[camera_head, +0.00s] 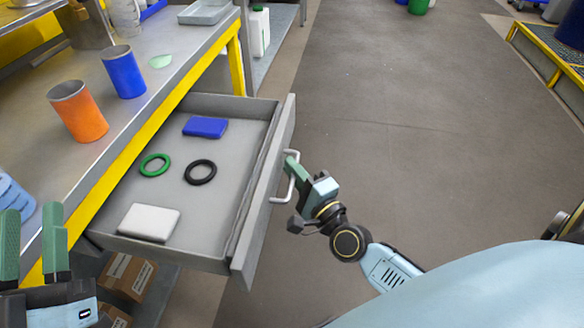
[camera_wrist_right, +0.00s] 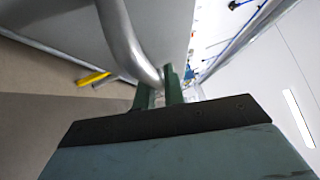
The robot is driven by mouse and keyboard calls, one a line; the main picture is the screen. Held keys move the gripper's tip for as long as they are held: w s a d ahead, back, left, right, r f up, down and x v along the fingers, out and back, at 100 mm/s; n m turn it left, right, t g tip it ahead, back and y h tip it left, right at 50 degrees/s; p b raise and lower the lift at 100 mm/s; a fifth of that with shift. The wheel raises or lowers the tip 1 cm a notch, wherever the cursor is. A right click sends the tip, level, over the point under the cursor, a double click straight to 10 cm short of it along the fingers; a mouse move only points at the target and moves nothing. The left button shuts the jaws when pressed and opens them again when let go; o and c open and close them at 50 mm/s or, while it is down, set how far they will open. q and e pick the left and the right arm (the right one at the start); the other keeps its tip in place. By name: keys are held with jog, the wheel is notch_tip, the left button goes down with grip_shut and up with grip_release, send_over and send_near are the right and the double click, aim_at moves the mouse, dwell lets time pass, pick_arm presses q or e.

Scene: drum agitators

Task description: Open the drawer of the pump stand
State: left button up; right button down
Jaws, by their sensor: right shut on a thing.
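The grey drawer (camera_head: 222,186) of the stand is pulled well out, and its inside shows in the head view. Inside lie a blue block (camera_head: 205,127), a green ring (camera_head: 155,165), a black ring (camera_head: 200,172) and a white block (camera_head: 149,222). My right gripper (camera_head: 292,158) is at the drawer's front, shut on its bar handle (camera_head: 283,189). In the right wrist view, the handle (camera_wrist_right: 128,45) passes between the green fingers (camera_wrist_right: 159,93). My left gripper (camera_head: 37,246) is at the lower left, its two green fingers apart with nothing seen between them.
The grey stand top (camera_head: 150,80) with a yellow edge carries an orange cup (camera_head: 78,112) and a blue cup (camera_head: 123,72). Cardboard boxes (camera_head: 128,275) sit on a shelf below. The floor (camera_head: 400,130) right of the drawer is clear.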

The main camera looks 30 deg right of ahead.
pick_arm(q)
jog(key=shift+d, duration=0.15)
pick_arm(e)
jog(key=shift+s+d, duration=0.15)
jog(key=shift+s, duration=0.05)
jog(key=c, duration=1.8)
grip_release()
jog(key=shift+o, duration=0.2)
